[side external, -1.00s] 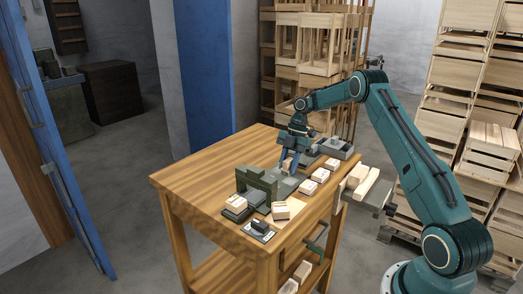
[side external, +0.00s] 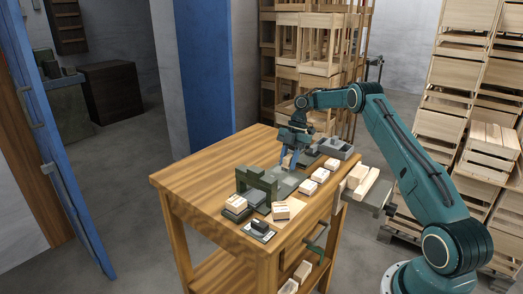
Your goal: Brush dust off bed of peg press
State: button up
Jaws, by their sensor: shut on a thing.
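The peg press (side external: 262,180) is a dark green-grey frame standing on the wooden workbench, with a flat grey bed (side external: 284,186) reaching out behind it to the right. My gripper (side external: 289,163) points down over the far end of the bed. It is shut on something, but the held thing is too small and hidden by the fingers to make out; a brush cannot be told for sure. Whether it touches the bed cannot be told. Dust on the bed is too fine to see at this size.
Several pale wooden blocks (side external: 281,211) lie around the press on the workbench (side external: 195,180). A grey tray (side external: 335,148) sits at the back right corner. A small dark block on a plate (side external: 259,227) lies at the front. The left part of the bench top is clear.

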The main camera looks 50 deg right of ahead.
aim_at(279, 177)
jog(key=shift+a+f, duration=0.15)
jog(key=shift+a, duration=2)
jog(key=shift+a+r, duration=0.15)
jog(key=shift+a, duration=0.8)
jog(key=shift+a+r, duration=0.1)
jog(key=shift+a, duration=0.85)
jog(key=shift+w+f, duration=0.15)
jog(key=shift+w, duration=0.5)
jog(key=shift+d, duration=0.1)
jog(key=shift+d, duration=1.95)
jog(key=shift+r, duration=0.25)
